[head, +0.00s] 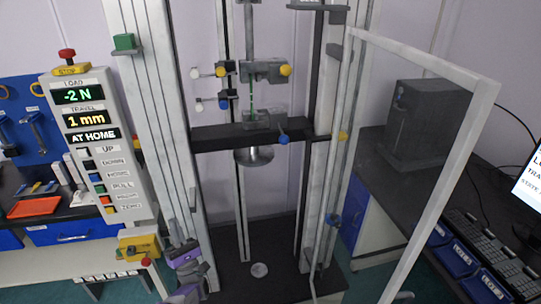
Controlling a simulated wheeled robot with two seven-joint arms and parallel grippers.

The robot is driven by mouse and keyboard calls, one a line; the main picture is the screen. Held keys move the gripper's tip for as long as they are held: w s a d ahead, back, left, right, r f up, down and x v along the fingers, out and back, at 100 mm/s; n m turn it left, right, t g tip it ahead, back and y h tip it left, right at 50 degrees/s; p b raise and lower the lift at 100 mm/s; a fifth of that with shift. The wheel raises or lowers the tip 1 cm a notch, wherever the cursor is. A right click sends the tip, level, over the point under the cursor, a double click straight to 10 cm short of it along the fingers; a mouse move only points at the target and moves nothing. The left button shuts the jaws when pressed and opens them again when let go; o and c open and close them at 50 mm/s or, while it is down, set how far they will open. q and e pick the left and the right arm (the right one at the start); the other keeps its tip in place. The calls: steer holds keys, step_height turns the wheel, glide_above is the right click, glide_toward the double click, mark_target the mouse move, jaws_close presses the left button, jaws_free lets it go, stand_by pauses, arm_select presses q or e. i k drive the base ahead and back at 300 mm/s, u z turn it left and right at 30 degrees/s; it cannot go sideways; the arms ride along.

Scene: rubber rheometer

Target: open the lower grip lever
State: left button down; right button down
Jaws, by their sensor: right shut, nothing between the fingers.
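The lower grip (262,120) sits on the dark crossbeam in the middle of the test frame. Its lever ends in a blue ball (284,139) at the right, hanging low beside the grip. The upper grip (266,70) is above it, with a yellow ball (285,70) at its right. A thin greenish strip (252,94) runs between the grips. My right gripper (182,241) is low at the left, in front of the frame's left column, shut and empty. It is well apart from the lever. My left gripper is not in view.
A control panel (95,120) reading -2 N, 1 mm and AT HOME stands at the left. A yellow box (138,246) is below it. A pale-framed guard door (445,165) stands open at the right. The space in front of the grips looks clear.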

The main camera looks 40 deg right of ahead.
mark_target(283, 140)
steer(key=k, duration=0.2)
steer(key=z, duration=0.95)
steer(key=i, duration=0.5)
